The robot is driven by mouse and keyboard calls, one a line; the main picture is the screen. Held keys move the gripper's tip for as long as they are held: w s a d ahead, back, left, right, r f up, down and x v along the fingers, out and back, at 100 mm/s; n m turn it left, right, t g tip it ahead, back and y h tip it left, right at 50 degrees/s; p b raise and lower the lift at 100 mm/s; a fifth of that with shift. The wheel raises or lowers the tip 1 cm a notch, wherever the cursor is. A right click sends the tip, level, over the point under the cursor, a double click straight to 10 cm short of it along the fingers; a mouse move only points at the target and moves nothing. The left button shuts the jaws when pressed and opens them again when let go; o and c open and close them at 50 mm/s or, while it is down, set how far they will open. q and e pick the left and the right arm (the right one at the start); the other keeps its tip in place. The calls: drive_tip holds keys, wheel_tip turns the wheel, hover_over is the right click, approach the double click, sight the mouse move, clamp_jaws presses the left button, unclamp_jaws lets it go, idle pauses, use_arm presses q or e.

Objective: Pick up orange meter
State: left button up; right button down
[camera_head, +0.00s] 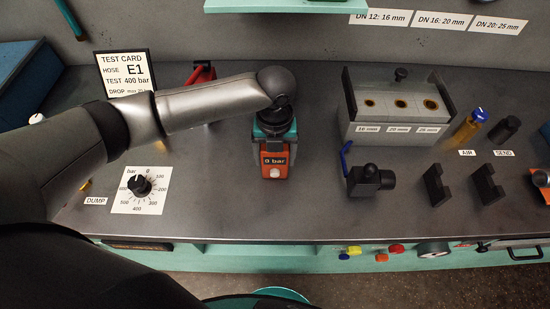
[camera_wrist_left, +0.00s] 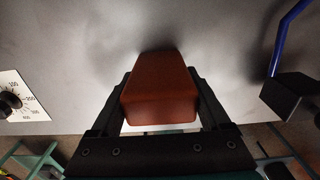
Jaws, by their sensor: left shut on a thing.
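The orange meter (camera_head: 274,164) stands on the grey bench near the middle of the head view, with a "0 bar" display and a pale button on its front. My left gripper (camera_head: 275,125) is above it, reaching down from the left arm. In the left wrist view the meter (camera_wrist_left: 160,92) sits between the two dark fingers of my left gripper (camera_wrist_left: 160,105), one finger against each side. The gripper is shut on the meter. From these views I cannot tell whether the meter touches the bench. My right gripper is not in view.
A pressure dial (camera_head: 141,187) lies to the left, with a test card (camera_head: 126,73) behind it. A grey block with holes (camera_head: 398,105) stands back right. A black fitting with a blue lever (camera_head: 368,180) and two black holders (camera_head: 437,188) are to the right. Bare bench lies in front.

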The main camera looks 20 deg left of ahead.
use_arm(q)
drive_tip(key=c, duration=0.8)
